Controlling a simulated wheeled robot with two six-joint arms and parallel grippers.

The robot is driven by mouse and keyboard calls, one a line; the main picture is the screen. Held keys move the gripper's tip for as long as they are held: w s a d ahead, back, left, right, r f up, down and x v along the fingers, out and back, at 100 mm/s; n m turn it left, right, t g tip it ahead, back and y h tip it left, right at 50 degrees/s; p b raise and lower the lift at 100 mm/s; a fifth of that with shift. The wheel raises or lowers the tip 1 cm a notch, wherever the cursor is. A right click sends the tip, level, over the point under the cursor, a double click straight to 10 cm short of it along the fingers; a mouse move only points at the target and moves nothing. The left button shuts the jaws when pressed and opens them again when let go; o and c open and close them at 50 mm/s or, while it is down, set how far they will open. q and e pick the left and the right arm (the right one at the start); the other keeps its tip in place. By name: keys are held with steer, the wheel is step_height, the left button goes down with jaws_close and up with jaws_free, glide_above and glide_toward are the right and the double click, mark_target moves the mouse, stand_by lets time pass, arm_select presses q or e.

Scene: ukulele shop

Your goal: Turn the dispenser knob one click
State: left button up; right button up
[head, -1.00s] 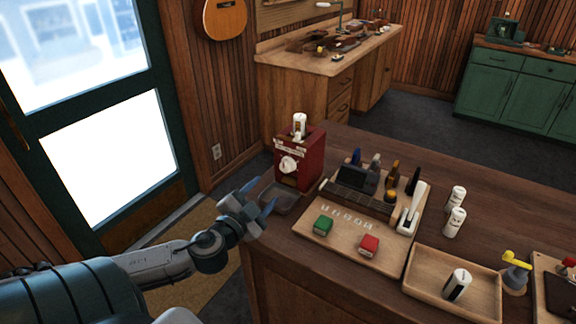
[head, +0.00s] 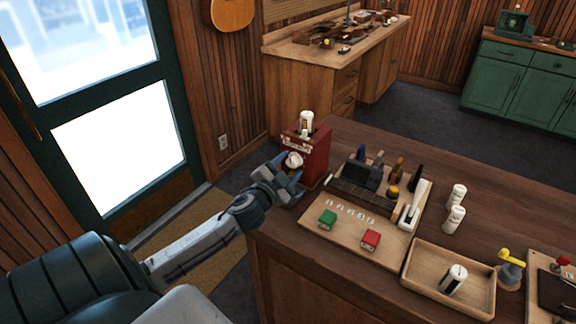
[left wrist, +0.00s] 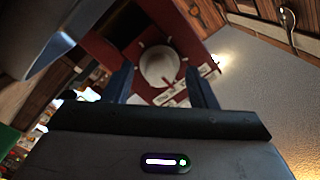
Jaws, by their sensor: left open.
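The red dispenser (head: 319,152) stands at the left end of the wooden counter, with a white bottle-like item (head: 306,122) on top. Its round white knob (head: 293,160) is on the front face. My left gripper (head: 286,174) is open at the dispenser's front, with its fingers close to the knob. In the left wrist view the knob (left wrist: 158,66) shows between the two blue-grey fingers, a little beyond their tips. I cannot tell whether the fingers touch it. My right gripper is not in view.
A shallow tray (head: 418,279) and two white bottles (head: 453,219) are farther right. A glazed door (head: 122,140) is at the left.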

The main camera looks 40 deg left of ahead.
arm_select(q)
steer(key=c, duration=1)
steer(key=shift+m, duration=0.3)
